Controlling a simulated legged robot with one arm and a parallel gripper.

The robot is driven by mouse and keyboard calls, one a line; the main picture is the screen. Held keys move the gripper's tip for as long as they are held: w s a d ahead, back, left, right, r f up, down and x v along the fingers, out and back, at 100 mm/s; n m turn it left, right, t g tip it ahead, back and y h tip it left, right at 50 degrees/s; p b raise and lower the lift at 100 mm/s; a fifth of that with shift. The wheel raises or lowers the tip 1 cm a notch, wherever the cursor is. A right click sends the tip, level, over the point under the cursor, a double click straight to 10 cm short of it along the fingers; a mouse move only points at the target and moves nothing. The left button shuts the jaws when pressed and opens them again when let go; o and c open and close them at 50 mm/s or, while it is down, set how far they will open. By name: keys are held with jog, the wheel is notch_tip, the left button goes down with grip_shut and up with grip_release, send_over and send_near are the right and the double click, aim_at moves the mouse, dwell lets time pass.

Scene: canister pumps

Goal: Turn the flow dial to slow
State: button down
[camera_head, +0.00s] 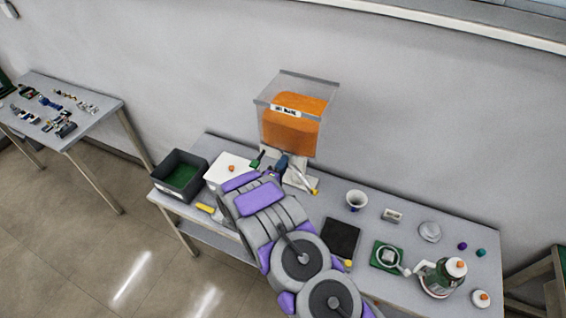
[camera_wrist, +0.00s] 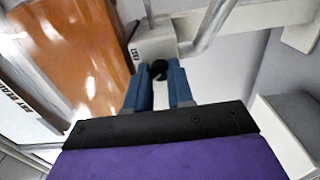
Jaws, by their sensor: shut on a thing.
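The flow dial looks like a small black knob (camera_wrist: 159,68) on a pale grey block (camera_wrist: 153,44) in the wrist view. My gripper (camera_wrist: 161,77) has its two blue fingers on either side of this knob, shut on it. Any pointer or slow mark on the dial is too small or hidden to read. In the head view a clear canister with orange contents (camera_head: 292,130) stands at the back of the table. My arm reaches up to just below it and hides most of the dial area there.
A dark bin with a green inside (camera_head: 180,176) and a white box (camera_head: 227,168) stand to the left. A cup (camera_head: 356,200), a black pad (camera_head: 341,240) and a green-and-white kettle-like vessel (camera_head: 441,276) are to the right. The wall is close behind.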

jog(key=shift+a+n, duration=0.15)
jog(key=shift+n, duration=0.75)
jog(key=c, duration=1.4)
grip_release()
jog(key=shift+c, duration=0.2)
jog(key=o, duration=0.3)
jog(key=shift+w+a+f, duration=0.1)
jog(key=shift+f, duration=0.1)
jog(key=shift+o, duration=0.8)
jog(key=shift+a, duration=0.15)
jog(key=shift+r, duration=0.1)
jog(key=shift+d, duration=0.3)
